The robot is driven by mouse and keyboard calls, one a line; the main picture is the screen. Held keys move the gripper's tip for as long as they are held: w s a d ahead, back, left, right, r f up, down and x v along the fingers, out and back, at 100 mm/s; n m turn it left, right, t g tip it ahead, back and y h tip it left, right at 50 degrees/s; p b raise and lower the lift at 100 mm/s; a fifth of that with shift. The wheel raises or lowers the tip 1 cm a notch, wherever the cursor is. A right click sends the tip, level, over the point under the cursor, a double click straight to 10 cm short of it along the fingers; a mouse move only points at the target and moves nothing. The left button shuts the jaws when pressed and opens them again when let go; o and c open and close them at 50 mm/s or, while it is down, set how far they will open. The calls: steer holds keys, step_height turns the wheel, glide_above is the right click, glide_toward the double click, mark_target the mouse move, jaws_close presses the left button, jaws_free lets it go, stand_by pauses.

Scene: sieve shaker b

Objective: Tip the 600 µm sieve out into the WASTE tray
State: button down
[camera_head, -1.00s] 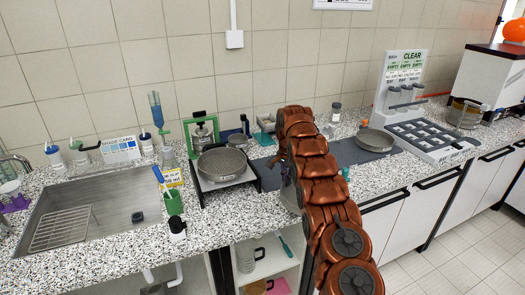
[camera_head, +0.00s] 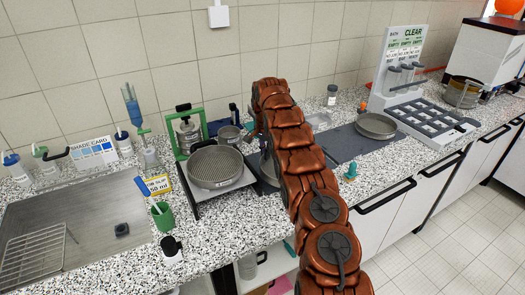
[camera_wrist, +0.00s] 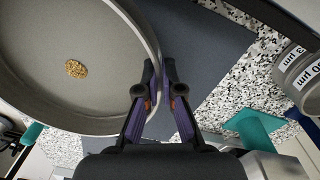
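In the wrist view a round grey sieve (camera_wrist: 60,25) holds a small clump of golden grains (camera_wrist: 76,69) on its floor. My gripper (camera_wrist: 159,85) has one finger inside its rim and one outside, closed in on the wall. The sieve looks level; whether it touches the dark mat below I cannot tell. Its label is not visible. In the head view my arm hides my gripper and most of what it holds. One round sieve (camera_head: 375,125) lies on the dark mat (camera_head: 345,146) at right, another (camera_head: 216,168) on a black-framed stand. I cannot make out a WASTE label.
A grey cylinder labelled in µm (camera_wrist: 300,75) stands right of my gripper in the wrist view. A green cup (camera_head: 162,216), sink (camera_head: 95,240) and green-framed device (camera_head: 188,135) are at left. A white rack (camera_head: 405,70) and dark grid tray (camera_head: 430,120) stand right.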

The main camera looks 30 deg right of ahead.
steer(key=shift+d+r, duration=0.1)
steer(key=shift+r, duration=0.05)
steer(key=shift+s+d+r+t, duration=0.1)
steer(key=shift+s+r+t, duration=0.05)
steer(key=shift+r+t, duration=0.2)
steer(key=shift+s+d+r+t+y, duration=0.25)
steer(key=shift+s+r+t+y, duration=0.25)
steer(key=shift+s+r+t, duration=0.4)
steer(key=shift+s+d+r+t+y, duration=1.35)
steer(key=shift+s+r+t, duration=2.15)
steer(key=shift+r, duration=1.4)
steer(key=s+d+r+t+y+b, duration=0.2)
steer(key=s+t+b, duration=0.3)
steer(key=b, duration=0.8)
steer(key=s+d+r+t+y+b, duration=0.1)
steer(key=s+d+t+b, duration=0.3)
steer(key=s+b, duration=0.7)
steer(key=shift+s+d+r+t+y+b, duration=0.2)
steer(key=shift+s+r+t+y+b, duration=0.25)
steer(key=shift+b, duration=0.85)
steer(key=shift+w, duration=0.1)
